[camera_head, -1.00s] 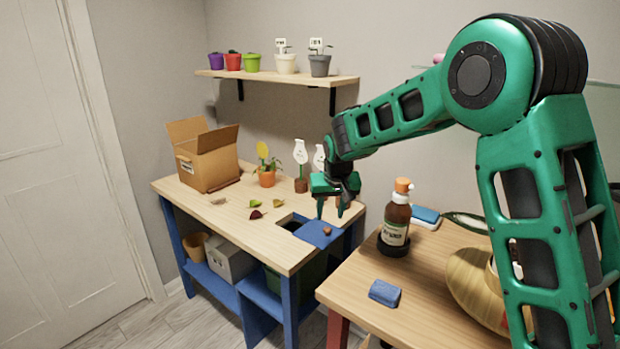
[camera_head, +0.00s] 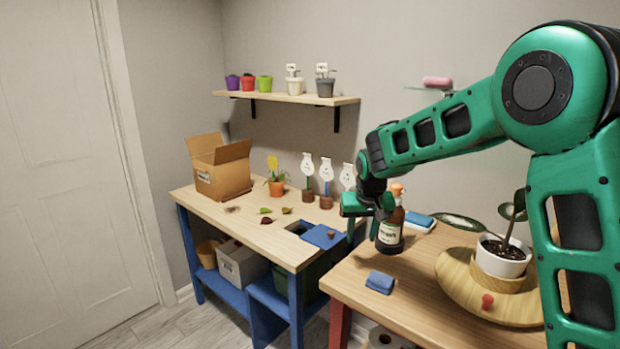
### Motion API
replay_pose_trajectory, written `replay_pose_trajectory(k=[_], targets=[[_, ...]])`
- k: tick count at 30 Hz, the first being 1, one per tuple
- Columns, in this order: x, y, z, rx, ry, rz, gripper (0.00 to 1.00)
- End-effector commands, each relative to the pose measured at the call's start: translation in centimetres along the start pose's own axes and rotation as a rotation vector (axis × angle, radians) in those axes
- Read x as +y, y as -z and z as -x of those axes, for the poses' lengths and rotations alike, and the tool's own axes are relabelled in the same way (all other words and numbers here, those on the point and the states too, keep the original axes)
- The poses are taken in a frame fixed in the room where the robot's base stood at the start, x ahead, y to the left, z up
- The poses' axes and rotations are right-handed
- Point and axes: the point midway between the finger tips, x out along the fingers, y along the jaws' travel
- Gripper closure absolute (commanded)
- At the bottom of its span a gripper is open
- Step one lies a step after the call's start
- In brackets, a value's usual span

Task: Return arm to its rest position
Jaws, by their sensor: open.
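My green arm reaches in from the right of the head view. My gripper (camera_head: 364,228) hangs fingers down near the gap between the two tables. It is open, with nothing seen between its fingers. It overlaps the left edge of the brown spray bottle with an orange cap (camera_head: 391,222) in the picture; I cannot tell whether they touch. The bottle stands upright on a dark round base on the right table (camera_head: 345,277).
The left table (camera_head: 215,206) holds a cardboard box (camera_head: 222,170), an orange pot (camera_head: 276,188), loose leaves and a blue lid (camera_head: 323,236). A blue sponge (camera_head: 380,282) and a white potted plant (camera_head: 503,257) on a wooden stand are on the right table. A shelf (camera_head: 290,97) bears several pots.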

Motion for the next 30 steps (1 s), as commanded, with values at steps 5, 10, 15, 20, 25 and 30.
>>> replay_pose_trajectory(k=[5,10,15,20,25,30], targets=[[4.7,-2.2,2.2,-0.026,-0.031,-0.048,0.6],[10.5,-6.0,5.2,-0.066,-0.067,-0.114,0.6],[17.5,-12.9,9.3,-0.129,-0.104,-0.216,0.6],[22.3,-20.8,12.7,-0.194,-0.121,-0.318,0.6],[25.2,-29.7,15.4,-0.261,-0.121,-0.425,0.6],[25.7,-37.6,17.1,-0.317,-0.103,-0.517,0.6]])
